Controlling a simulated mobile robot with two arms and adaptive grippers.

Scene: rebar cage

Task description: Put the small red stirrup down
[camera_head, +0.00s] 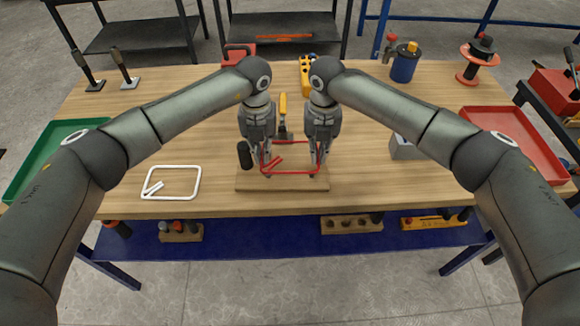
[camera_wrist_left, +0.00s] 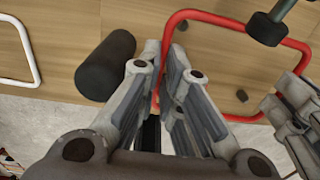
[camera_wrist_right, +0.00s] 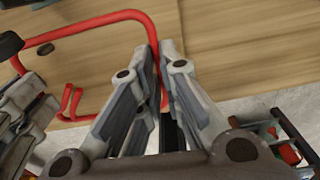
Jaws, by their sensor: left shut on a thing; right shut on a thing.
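The small red stirrup (camera_head: 290,173) is a bent square of bar with hooked ends at one corner. It shows in the left wrist view (camera_wrist_left: 235,14) and the right wrist view (camera_wrist_right: 100,19). My left gripper (camera_head: 260,164) is shut on its left side, and my right gripper (camera_head: 319,164) is shut on its right side. The stirrup is level over the wooden board (camera_head: 282,184) at the table's front middle. I cannot tell whether it touches the board. My fingers hide parts of its sides.
A black cylinder (camera_head: 245,155) stands just left of my left gripper. A yellow-handled clamp (camera_head: 283,105) stands behind the stirrup. A white stirrup (camera_head: 168,198) lies on the table at left. A grey block (camera_head: 405,148) is at right. Green (camera_head: 30,165) and red (camera_head: 530,150) trays flank the table.

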